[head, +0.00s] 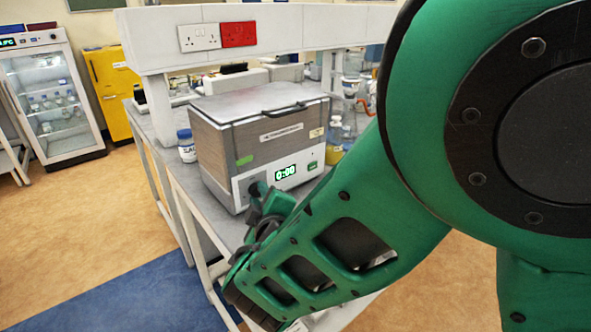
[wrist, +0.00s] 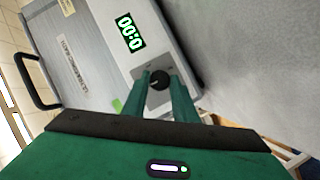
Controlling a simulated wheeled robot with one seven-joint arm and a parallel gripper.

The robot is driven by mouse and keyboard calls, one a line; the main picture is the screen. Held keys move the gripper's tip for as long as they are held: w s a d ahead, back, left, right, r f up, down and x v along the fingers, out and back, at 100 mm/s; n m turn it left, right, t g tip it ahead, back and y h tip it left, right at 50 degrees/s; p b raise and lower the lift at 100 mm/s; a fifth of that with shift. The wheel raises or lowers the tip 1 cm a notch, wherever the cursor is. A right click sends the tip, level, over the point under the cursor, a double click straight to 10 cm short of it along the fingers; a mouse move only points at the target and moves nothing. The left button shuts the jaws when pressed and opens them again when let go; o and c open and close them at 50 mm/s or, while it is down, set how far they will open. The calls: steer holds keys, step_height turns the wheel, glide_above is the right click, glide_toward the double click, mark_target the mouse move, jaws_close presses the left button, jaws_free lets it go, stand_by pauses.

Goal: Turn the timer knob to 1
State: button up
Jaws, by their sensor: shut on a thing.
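The timer knob (wrist: 159,80) is a small black round knob on the grey front panel of a box-shaped lab machine (head: 208,160). My gripper (wrist: 161,88) has its two green fingers on either side of the knob and is shut on it. In the head view my gripper (head: 259,190) reaches the lower left of the front panel, and the knob is hidden behind it. Any scale marks around the knob are too small to read.
The machine stands on a grey bench (head: 180,178) with its lid shut and a black handle (head: 284,108) on it. A white jar with a blue lid (head: 186,146) stands to its left. A yellow-filled bottle (head: 334,132) stands to its right. Double sockets (head: 199,38) are behind.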

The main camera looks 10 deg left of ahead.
steer(key=shift+r, duration=0.1)
steer(key=m, duration=0.1)
steer(key=g, duration=0.1)
steer(key=m, duration=0.1)
steer(key=shift+w+d+r+m+g, duration=0.15)
steer(key=shift+w+d+m+g, duration=0.1)
steer(key=shift+m+g, duration=0.05)
steer(key=shift+w+d+r+m+g+y, duration=0.1)
steer(key=shift+m+g+y, duration=0.25)
steer(key=shift+m, duration=0.25)
steer(key=shift+w+d+m+g+y, duration=0.1)
steer(key=shift+m+g+y, duration=0.15)
steer(key=shift+m+g, duration=0.3)
steer(key=m+g, duration=0.1)
steer(key=m+y, duration=0.1)
steer(key=m, duration=0.1)
steer(key=shift+w+d+g, duration=0.15)
steer(key=shift+g, duration=0.25)
steer(key=shift+w+d+m+g+y, duration=0.1)
steer(key=shift+w+m+g+y, duration=0.05)
steer(key=shift+m+g+y, duration=0.85)
steer(key=shift+m, duration=0.25)
steer(key=o, duration=1)
steer(key=shift+o, duration=0.2)
